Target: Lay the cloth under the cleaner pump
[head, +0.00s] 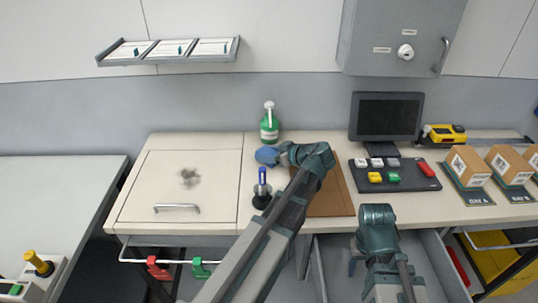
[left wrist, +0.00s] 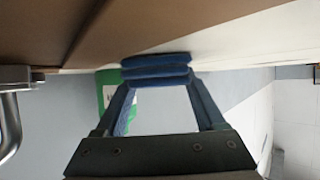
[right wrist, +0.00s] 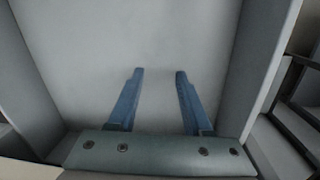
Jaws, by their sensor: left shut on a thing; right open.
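The cleaner pump (head: 269,126), a green bottle with a white top, stands at the back edge of the counter; part of its green side shows in the left wrist view (left wrist: 103,88). The blue cloth (head: 266,156) is in front of the bottle. My left gripper (head: 281,156) is shut on the cloth, which looks like a folded stack between the fingertips in the left wrist view (left wrist: 157,68). Whether the cloth touches the counter is unclear. My right gripper (head: 353,265) is open and empty, over an open drawer (right wrist: 150,50).
A pen or marker in a dark holder (head: 262,188) stands left of my left arm. A brown board (head: 335,195) lies partly under that arm. A monitor (head: 386,118) and a button panel (head: 400,175) are to the right. A smudge (head: 189,177) marks the left counter panel.

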